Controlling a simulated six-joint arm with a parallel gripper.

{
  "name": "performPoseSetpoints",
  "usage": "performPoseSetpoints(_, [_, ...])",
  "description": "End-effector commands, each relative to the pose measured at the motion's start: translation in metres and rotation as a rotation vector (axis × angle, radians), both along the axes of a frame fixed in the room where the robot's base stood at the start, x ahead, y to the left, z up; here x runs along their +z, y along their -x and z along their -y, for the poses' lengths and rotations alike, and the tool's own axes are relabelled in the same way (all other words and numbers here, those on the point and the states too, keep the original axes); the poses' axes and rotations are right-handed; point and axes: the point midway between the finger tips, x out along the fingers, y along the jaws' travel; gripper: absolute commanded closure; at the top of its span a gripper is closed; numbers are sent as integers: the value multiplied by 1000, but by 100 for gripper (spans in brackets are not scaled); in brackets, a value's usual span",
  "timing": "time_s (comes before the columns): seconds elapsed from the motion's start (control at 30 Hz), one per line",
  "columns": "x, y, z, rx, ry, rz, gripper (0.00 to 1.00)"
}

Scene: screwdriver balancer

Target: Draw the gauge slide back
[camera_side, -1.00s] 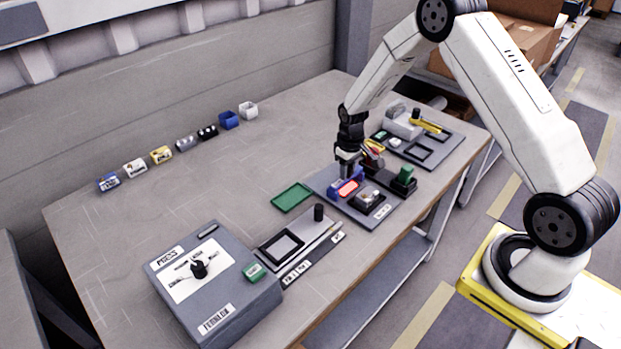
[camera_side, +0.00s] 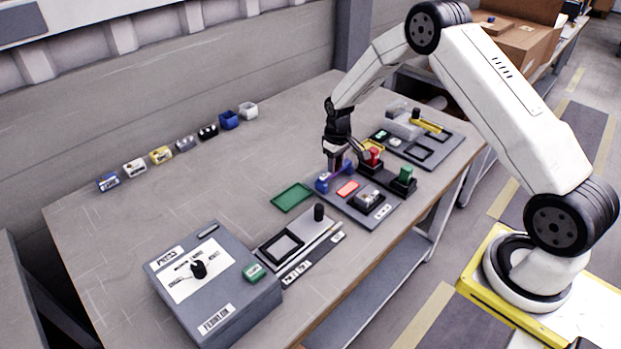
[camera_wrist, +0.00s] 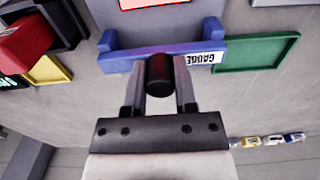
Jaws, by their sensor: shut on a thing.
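The gauge slide (camera_wrist: 118,58) is a blue bar with raised ends and a white GAUGE label in the wrist view. In the side view the blue slide (camera_side: 322,184) lies at the wall-side edge of the grey fixture plate (camera_side: 376,215), beside a red-lit pad (camera_side: 347,188). My gripper (camera_wrist: 160,72) is shut on the slide's black knob (camera_wrist: 159,86), one finger on each side. In the side view my gripper (camera_side: 337,166) stands over the slide and hides part of it.
A green tray (camera_side: 291,197) lies close on the left. Red (camera_side: 373,157) and green (camera_side: 405,174) handled parts stand to the right on a dark block. A grey control box (camera_side: 215,285) stands at the front left.

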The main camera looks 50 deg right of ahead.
Motion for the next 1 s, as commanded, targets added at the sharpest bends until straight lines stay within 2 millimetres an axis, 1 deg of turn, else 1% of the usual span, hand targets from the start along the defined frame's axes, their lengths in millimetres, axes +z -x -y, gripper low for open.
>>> performPoseSetpoints(0.03, [-6, 2, 1, -1, -1, -11, 100])
performPoseSetpoints(0.43, [-6, -12, 1, -2, -1, -12, 100])
performPoseSetpoints(0.9, [-5, -13, 1, -2, 0, -8, 100])
performPoseSetpoints(0.93, [-5, -13, 1, -2, 0, -8, 55])
performPoseSetpoints(0.97, [-5, -13, 1, -2, 0, -7, 46])
performPoseSetpoints(1.0, [-5, -14, 1, -2, 0, -7, 33])
